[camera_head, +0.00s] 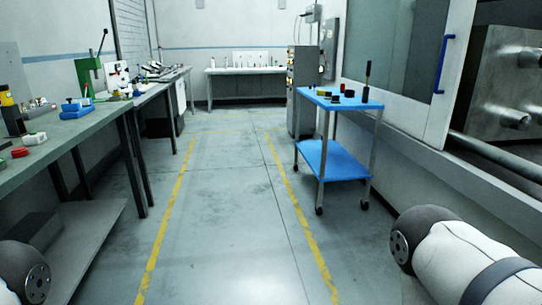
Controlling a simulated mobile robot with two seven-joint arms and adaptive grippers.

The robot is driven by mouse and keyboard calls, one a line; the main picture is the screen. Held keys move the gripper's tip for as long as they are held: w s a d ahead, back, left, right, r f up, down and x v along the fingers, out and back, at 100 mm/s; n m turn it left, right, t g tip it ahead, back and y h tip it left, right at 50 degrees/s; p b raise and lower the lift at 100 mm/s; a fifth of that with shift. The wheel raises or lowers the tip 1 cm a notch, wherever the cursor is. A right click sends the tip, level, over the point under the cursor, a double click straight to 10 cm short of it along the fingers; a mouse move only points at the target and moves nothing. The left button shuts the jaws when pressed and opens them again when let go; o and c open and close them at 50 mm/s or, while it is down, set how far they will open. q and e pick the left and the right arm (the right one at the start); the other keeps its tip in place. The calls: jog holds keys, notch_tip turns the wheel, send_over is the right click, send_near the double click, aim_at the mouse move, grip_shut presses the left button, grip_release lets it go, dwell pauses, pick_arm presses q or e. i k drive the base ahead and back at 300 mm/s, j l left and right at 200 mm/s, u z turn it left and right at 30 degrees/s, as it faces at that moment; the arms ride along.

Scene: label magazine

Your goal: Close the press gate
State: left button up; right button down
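The press gate (396,52) is a white-framed sliding door with a large grey window, at the upper right. A blue vertical handle (444,64) sits on its right edge. To the right of the gate edge is an opening that shows the metal machine interior (508,80) with round steel parts. Parts of my two arms show at the bottom left and bottom right corners. Both grippers are out of the picture, and no hand is at the handle.
A blue two-shelf cart (338,101) with small items stands before the press. Workbenches (75,122) line the left side. A grey cabinet (302,85) and a far bench (246,71) stand at the back. The floor aisle (225,215) between yellow lines is clear.

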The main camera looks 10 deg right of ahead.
aim_at(429, 124)
jog(key=i, duration=1.2)
jog(key=i+j+z, duration=0.15)
jog(key=i, duration=1.1)
